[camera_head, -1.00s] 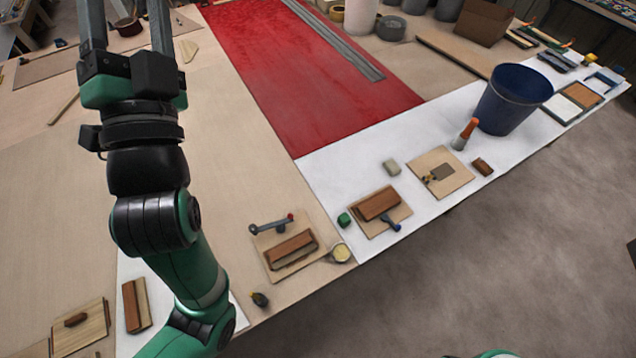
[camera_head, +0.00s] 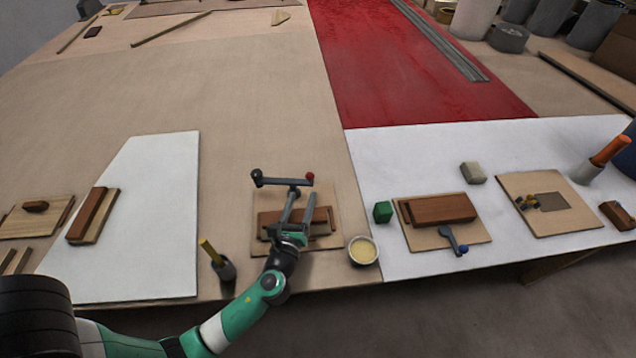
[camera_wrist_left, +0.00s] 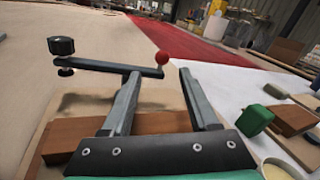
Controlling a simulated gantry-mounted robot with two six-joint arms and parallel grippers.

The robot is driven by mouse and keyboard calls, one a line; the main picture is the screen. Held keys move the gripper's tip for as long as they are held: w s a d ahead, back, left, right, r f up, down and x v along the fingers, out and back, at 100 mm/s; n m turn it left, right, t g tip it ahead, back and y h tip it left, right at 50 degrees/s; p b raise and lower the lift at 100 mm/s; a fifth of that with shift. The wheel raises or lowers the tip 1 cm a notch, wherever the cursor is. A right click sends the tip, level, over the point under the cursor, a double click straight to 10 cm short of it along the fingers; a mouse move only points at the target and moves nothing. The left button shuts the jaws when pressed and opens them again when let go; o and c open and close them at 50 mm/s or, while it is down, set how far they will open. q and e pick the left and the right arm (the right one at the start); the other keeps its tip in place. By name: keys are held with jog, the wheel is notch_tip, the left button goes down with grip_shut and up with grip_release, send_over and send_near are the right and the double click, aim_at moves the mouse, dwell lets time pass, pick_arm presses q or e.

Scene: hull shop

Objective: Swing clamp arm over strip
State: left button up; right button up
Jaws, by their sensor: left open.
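The clamp arm (camera_head: 280,181) is a dark grey bar with a black knob (camera_head: 257,175) at its left end and a red ball (camera_head: 310,176) at its right end. It lies across the far side of a small board (camera_head: 330,242), beyond the reddish-brown wooden strip (camera_head: 322,220). My left gripper (camera_head: 301,193) is open above the strip, fingers pointing towards the bar near the red ball. In the left wrist view the bar (camera_wrist_left: 108,66) passes just beyond the open fingertips (camera_wrist_left: 158,75); I cannot tell whether they touch. My gripper partly hides the strip. My right gripper is not in view.
A cup of pale yellow contents (camera_head: 363,250) and a green block (camera_head: 382,212) stand to the right. A small dark pot with a yellow handle (camera_head: 222,268) stands to the left. Another board with brown blocks (camera_head: 440,208) lies further right.

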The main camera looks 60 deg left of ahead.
pick_arm(q)
jog(key=shift+w+r, duration=0.15)
jog(key=shift+w+a, duration=0.1)
jog(key=shift+w, duration=0.05)
jog(key=b+x, duration=0.2)
jog(key=x, duration=0.9)
jog(key=shift+w+a, duration=0.1)
grip_shut()
dwell(0.9)
